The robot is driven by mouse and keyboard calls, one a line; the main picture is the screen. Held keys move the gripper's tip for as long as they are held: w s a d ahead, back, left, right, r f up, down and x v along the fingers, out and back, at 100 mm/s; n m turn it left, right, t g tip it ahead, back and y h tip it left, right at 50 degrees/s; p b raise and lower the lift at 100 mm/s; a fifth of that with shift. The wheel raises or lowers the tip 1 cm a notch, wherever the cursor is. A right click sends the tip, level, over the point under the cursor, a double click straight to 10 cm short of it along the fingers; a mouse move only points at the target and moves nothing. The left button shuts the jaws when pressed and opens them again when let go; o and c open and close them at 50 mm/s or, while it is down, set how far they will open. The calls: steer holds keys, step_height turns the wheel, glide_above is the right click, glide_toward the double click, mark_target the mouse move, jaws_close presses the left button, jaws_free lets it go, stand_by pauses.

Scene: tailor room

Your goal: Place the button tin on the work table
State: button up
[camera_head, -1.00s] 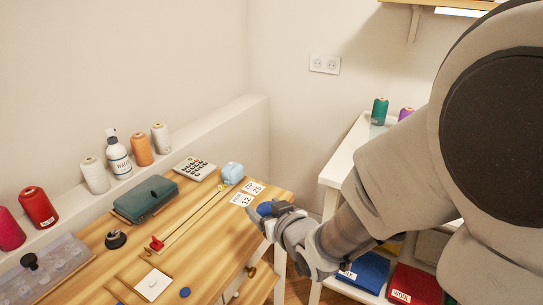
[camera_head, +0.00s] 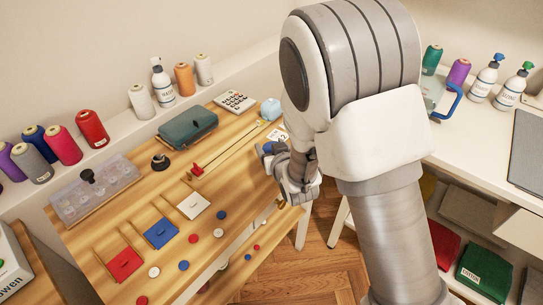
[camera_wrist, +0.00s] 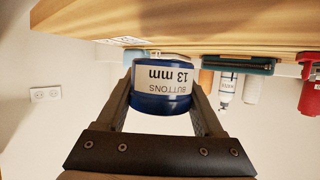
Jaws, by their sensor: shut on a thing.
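The button tin (camera_wrist: 162,92) is a round blue tin with a white label reading "BUTTONS 13 mm", upside down in the wrist view. My gripper (camera_wrist: 160,100) is shut on it, one finger on each side. In the head view the tin (camera_head: 268,147) shows as a small blue shape at the tip of my gripper (camera_head: 280,158), partly hidden by it. It is at the right edge of the wooden work table (camera_head: 232,140). I cannot tell whether it touches the table. The table edge also crosses the top of the wrist view (camera_wrist: 200,30).
Near the tin are white number cards (camera_head: 279,135), a light blue object (camera_head: 270,109) and a calculator (camera_head: 235,101). A teal case (camera_head: 188,128), a pincushion-like dark item (camera_head: 160,162), colored trays and loose buttons lie farther left. A white shelf unit (camera_head: 465,140) stands right.

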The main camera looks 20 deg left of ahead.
steer(key=shift+f+b, duration=0.35)
steer(key=shift+f, duration=1.45)
steer(key=shift+f, duration=0.2)
steer(key=o, duration=1.5)
steer(key=shift+c, duration=0.2)
steer(key=shift+r, duration=0.1)
steer(key=shift+r, duration=0.2)
steer(key=p+v, duration=0.1)
steer(key=v, duration=0.8)
steer(key=shift+s+d+r, duration=0.1)
steer(key=shift+s+r, duration=0.05)
steer(key=shift+r, duration=0.1)
steer(key=p, duration=0.2)
steer(key=shift+r+p, duration=0.1)
steer(key=shift+p, duration=0.25)
steer(key=p+v, duration=0.2)
steer(key=p, duration=0.4)
steer(key=shift+s+d+p, duration=0.1)
steer(key=shift+s+p, duration=0.1)
steer(key=shift+p, duration=0.1)
